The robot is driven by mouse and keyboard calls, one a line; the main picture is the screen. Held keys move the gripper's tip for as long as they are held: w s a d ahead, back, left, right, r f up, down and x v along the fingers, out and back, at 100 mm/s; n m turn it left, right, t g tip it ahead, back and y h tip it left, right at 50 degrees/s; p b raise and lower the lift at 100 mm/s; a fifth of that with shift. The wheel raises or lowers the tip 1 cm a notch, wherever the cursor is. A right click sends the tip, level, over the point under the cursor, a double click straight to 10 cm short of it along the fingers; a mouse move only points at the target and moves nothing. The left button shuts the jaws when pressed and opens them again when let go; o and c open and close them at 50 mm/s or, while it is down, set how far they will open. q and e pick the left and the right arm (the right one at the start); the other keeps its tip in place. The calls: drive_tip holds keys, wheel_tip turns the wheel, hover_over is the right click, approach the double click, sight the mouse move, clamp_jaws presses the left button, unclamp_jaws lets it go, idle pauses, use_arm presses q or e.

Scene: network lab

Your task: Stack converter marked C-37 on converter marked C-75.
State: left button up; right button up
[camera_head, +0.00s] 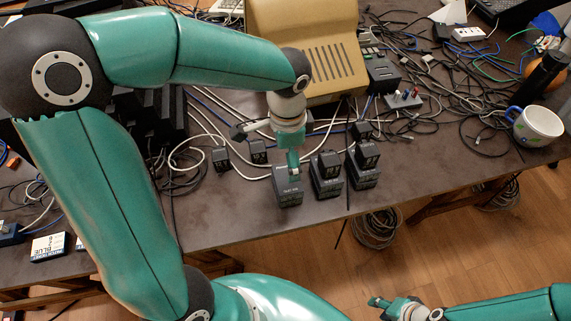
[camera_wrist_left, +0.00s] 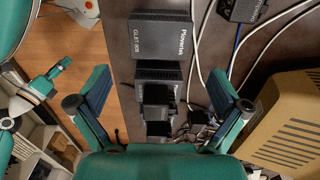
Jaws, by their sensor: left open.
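Several black box-shaped converters stand near the table's front edge. In the head view, one larger box (camera_head: 287,191) lies under my left gripper (camera_head: 292,165). Its top lettering shows in the left wrist view (camera_wrist_left: 161,36), but I cannot make out C-37 or C-75 on any box. To its right, a black box (camera_head: 327,186) and another box (camera_head: 362,179) each carry a smaller black block on top, the nearer one (camera_head: 329,160) and the farther one (camera_head: 367,153). My left gripper is open and points down, with nothing visibly held. My right gripper (camera_head: 383,303) hangs low, beyond the table's edge.
A beige monitor (camera_head: 310,45) stands behind the boxes. Small black adapters (camera_head: 221,159) and (camera_head: 258,152) sit to the left among loose cables. A white mug (camera_head: 538,126) stands at the right. The table's front edge is close to the boxes.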

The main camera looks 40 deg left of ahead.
use_arm(q)
drive_tip(key=shift+r, duration=1.3)
use_arm(e)
drive_tip(key=shift+r, duration=0.1)
